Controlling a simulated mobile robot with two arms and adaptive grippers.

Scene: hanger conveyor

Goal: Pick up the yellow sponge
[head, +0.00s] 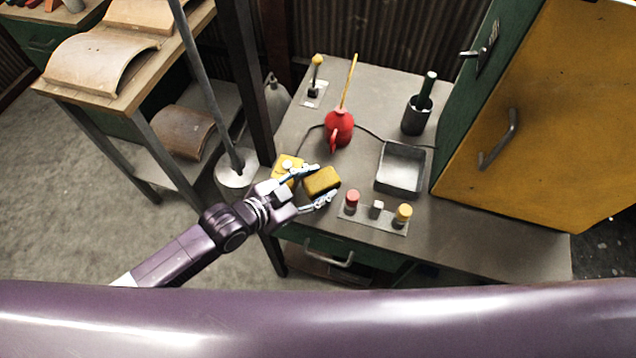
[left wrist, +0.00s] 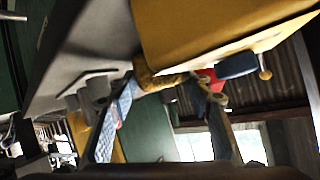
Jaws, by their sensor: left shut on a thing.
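The yellow sponge (head: 321,182) is a small yellow-brown block over the front left part of the workbench in the head view. My left gripper (head: 326,182) reaches in from the lower left, with one finger on each side of the sponge, and is shut on it. In the left wrist view, a rough yellow-brown piece of the sponge (left wrist: 160,80) shows between the fingers of the left gripper (left wrist: 165,95). I cannot tell whether the sponge touches the bench top. My right gripper is not in view.
The workbench (head: 470,230) holds a red oil can (head: 339,130), a metal tray (head: 400,168), a dark cup (head: 415,118), a button panel (head: 375,222) and a yellow box (head: 287,165) by the gripper. A yellow cabinet door (head: 545,110) stands right. A dark post (head: 250,80) stands left.

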